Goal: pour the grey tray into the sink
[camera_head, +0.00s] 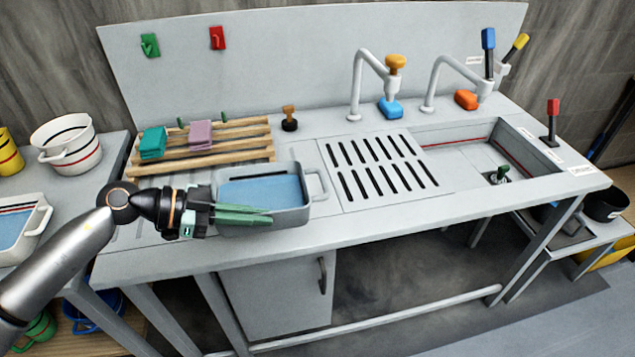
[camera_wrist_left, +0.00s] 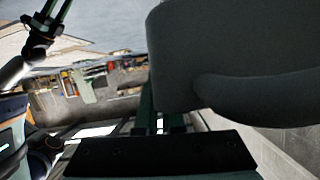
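The grey tray (camera_head: 291,216) stands on the worktop left of the drainer, upright, with blue liquid in it. Its right handle (camera_head: 321,184) is free; its left end is partly behind my left gripper. My left gripper (camera_head: 270,215) has its green fingers across the tray's near left side. They lie close together, and I cannot tell whether they hold anything. A large grey shape (camera_wrist_left: 225,50), likely the tray, fills the right of the left wrist view and hides part of the fingers. My right gripper (camera_wrist_left: 48,20) shows there with fingers apart. The sink (camera_head: 450,155) is at the right, with a green-topped plug in it.
A slotted drainer (camera_head: 378,165) lies between tray and sink. Two taps (camera_head: 358,75) stand behind, with blue and orange blocks near them. A wooden rack (camera_head: 200,165) with sponges is behind the tray. A white pot (camera_head: 68,142) and another tray (camera_head: 28,243) stand at the left.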

